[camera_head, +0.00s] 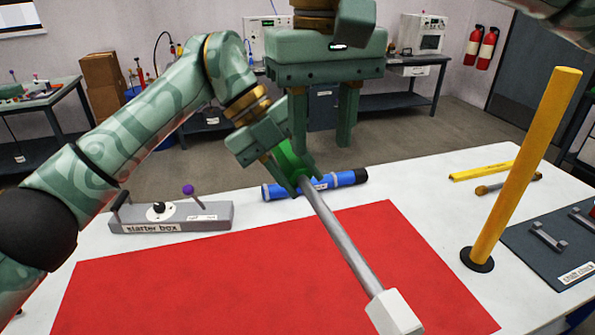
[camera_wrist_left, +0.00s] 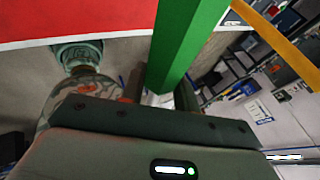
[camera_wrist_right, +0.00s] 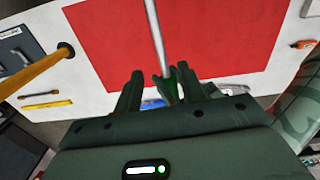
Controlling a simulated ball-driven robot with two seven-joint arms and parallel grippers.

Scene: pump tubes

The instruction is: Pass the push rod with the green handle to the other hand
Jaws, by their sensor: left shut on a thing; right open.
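The push rod has a green handle (camera_head: 291,160), a grey shaft (camera_head: 338,235) and a white block (camera_head: 394,313) at its lower end. My left gripper (camera_head: 285,172) is shut on the green handle, holding the rod slanted above the table. The handle fills the upper middle of the left wrist view (camera_wrist_left: 185,45). My right gripper (camera_head: 322,138) is open, pointing down just above and behind the handle. In the right wrist view, the handle (camera_wrist_right: 168,90) appears between its spread fingers; whether it lies within their reach I cannot tell.
A red mat (camera_head: 260,270) covers the front of the white table. A blue tube (camera_head: 345,179) lies behind the handle. The starter box (camera_head: 172,215) is at left. A tall yellow tube (camera_head: 525,165) stands at right, near a dark tray (camera_head: 560,232).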

